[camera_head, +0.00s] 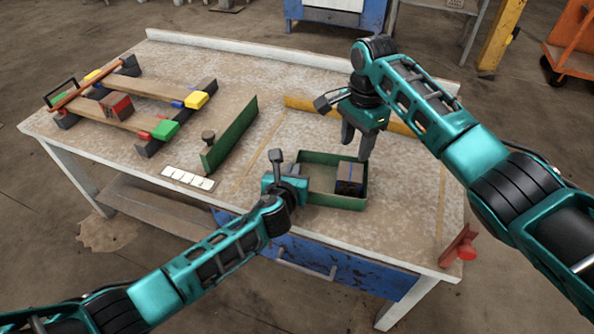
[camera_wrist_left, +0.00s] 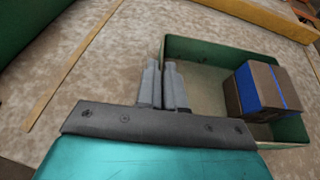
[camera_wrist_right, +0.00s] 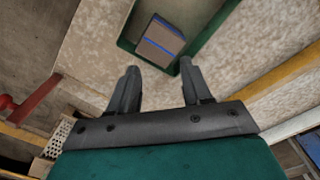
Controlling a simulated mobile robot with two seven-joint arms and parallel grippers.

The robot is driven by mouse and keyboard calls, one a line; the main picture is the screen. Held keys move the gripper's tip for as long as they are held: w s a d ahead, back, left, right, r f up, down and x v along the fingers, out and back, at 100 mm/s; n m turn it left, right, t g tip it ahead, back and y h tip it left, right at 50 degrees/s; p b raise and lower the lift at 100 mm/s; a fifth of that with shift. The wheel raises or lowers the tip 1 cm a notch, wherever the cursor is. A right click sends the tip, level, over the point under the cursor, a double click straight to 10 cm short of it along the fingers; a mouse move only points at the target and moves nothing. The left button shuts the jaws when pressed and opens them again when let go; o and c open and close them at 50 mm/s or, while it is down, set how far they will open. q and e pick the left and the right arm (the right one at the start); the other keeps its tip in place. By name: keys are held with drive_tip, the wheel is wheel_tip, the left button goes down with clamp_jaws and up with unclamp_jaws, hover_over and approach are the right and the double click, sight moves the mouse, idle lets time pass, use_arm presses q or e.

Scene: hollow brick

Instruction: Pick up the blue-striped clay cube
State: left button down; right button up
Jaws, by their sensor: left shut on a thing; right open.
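The clay cube (camera_head: 349,178) is brown with a blue stripe and sits in the right end of a green tray (camera_head: 330,199). In the left wrist view the cube (camera_wrist_left: 268,90) shows a blue side band. My left gripper (camera_head: 283,187) is at the tray's left end; its fingers (camera_wrist_left: 165,85) are shut on the tray's left wall, though the exact contact is partly hidden. My right gripper (camera_head: 357,145) is open and empty above the tray's far right part. In the right wrist view the cube (camera_wrist_right: 160,42) lies ahead of the open fingers (camera_wrist_right: 159,72).
A wooden frame (camera_head: 130,108) with coloured blocks lies at the table's far left. A yellow strip (camera_head: 300,103) runs behind the tray. A red clamp (camera_head: 460,247) is at the right edge.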

sight(351, 172)
drive_tip(key=shift+o, duration=1.4)
drive_tip(key=shift+f+m+y, duration=0.1)
drive_tip(key=shift+m+y, duration=0.3)
drive_tip(key=shift+m, duration=0.3)
drive_tip(key=o, duration=0.3)
drive_tip(key=m+y, duration=0.1)
drive_tip(key=m, duration=0.1)
drive_tip(key=shift+d+f+m+y, duration=0.1)
drive_tip(key=shift+d+m+y, duration=0.3)
drive_tip(key=shift+o, duration=0.8)
drive_tip(key=shift+d+m+y, duration=0.3)
drive_tip(key=shift+d+m, duration=0.1)
drive_tip(key=shift+m, duration=0.3)
drive_tip(key=shift+o, duration=0.3)
drive_tip(key=d+m, duration=0.1)
drive_tip(key=m+y, duration=0.1)
drive_tip(key=shift+w+d+f+m, duration=0.1)
drive_tip(key=shift+d+f+m, duration=0.1)
drive_tip(key=shift+d+m, duration=0.2)
drive_tip(key=x, duration=0.6)
drive_tip(key=shift+w+f, duration=0.1)
drive_tip(key=shift+f, duration=0.15)
drive_tip(key=shift+x, duration=2.7)
